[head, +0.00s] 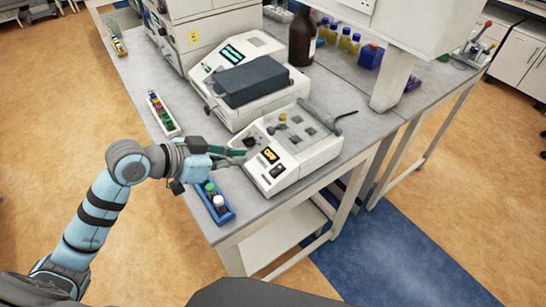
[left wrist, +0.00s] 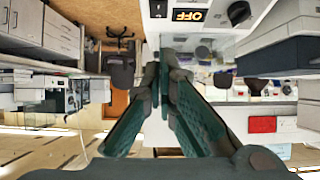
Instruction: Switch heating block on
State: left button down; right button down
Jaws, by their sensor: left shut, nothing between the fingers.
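The heating block (head: 310,150) is a white box with a sloped front panel and a top plate with square wells, near the bench's front edge. Its panel has an orange display (head: 270,155), a black rocker switch (head: 277,171) and a dark knob (head: 250,142). In the left wrist view the display (left wrist: 188,15) reads OFF, with the switch (left wrist: 158,8) and knob (left wrist: 238,12) either side. My left gripper (head: 240,153) is shut and empty, just left of the panel; its tips also show in the left wrist view (left wrist: 165,72). Contact cannot be told. My right gripper is out of view.
A blue rack (head: 214,202) with capped vials stands below the left gripper. A white rack (head: 162,113) lies further back. A larger instrument with a dark lid (head: 250,80) stands behind the heating block. A brown bottle (head: 302,38) is at the back.

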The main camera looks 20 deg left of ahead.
pick_arm(q)
jog(key=s, duration=0.2)
send_over(278, 170)
jog(key=s+a, duration=0.2)
jog(key=s, duration=0.1)
jog(key=f, duration=0.4)
jog(key=shift+a+f, duration=0.2)
jog(key=shift+f, duration=0.1)
jog(key=f, duration=0.3)
jog(key=shift+w+d+f, duration=0.2)
jog(key=shift+d+f, duration=0.05)
jog(key=shift+d, duration=0.05)
jog(key=shift+w+f, duration=0.1)
jog(key=shift+f, duration=0.2)
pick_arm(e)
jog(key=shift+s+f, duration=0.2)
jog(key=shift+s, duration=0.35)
pick_arm(q)
jog(key=shift+f+b, duration=0.3)
jog(key=shift+f, duration=0.05)
jog(key=shift+a+f, duration=0.1)
jog(key=shift+f, duration=0.1)
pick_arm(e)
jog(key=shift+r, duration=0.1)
